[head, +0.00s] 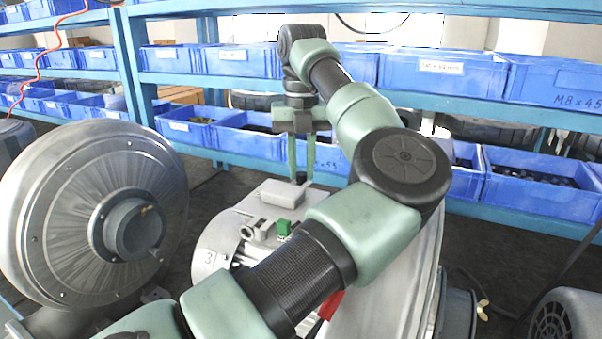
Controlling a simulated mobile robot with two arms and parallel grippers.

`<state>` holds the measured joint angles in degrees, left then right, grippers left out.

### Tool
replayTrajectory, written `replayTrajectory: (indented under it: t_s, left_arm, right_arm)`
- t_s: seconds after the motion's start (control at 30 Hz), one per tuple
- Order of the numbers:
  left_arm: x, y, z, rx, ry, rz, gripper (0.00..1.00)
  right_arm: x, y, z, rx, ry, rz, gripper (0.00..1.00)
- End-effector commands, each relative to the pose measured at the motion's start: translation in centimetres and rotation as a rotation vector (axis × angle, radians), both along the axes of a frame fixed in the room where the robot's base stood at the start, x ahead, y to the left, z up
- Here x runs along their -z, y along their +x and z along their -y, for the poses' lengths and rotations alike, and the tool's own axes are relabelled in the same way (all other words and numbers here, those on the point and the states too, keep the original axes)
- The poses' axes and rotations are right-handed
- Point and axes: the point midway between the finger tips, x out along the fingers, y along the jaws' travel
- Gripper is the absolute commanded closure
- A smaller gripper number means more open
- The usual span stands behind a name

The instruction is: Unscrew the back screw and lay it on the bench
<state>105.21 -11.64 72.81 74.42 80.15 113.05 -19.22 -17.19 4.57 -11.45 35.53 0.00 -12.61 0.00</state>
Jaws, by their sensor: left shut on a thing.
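My left gripper (301,170) points straight down, its two green fingers close together around a small dark piece, the back screw (301,178). The screw is at the back edge of the grey terminal box (283,193) on top of the silver blower motor (225,233). I cannot tell whether the screw is still in its hole or just clear of it. My left arm covers much of the motor and the blower housing behind it. My right gripper is not in view.
A large round silver blower (95,215) stands at the left. A green connector (283,228) sits in front of the box. Blue shelves with blue bins (440,72) run across the back.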

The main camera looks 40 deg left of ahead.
Motion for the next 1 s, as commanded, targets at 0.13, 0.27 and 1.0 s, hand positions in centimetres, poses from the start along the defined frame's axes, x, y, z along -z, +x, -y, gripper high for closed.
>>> replayTrajectory:
  t_s: [0.13,0.27,1.0]
  left_arm:
    - [-0.2,0.0,0.1,-0.147,-0.002,-0.002,1.0]
    - [-0.2,0.0,0.1,-0.286,-0.002,-0.002,1.0]
    - [-0.1,0.0,0.1,-1.322,-0.002,-0.004,1.0]
  right_arm:
    - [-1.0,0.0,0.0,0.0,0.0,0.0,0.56]
    - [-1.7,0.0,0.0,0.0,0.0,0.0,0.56]
    - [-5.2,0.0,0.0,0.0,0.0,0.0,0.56]
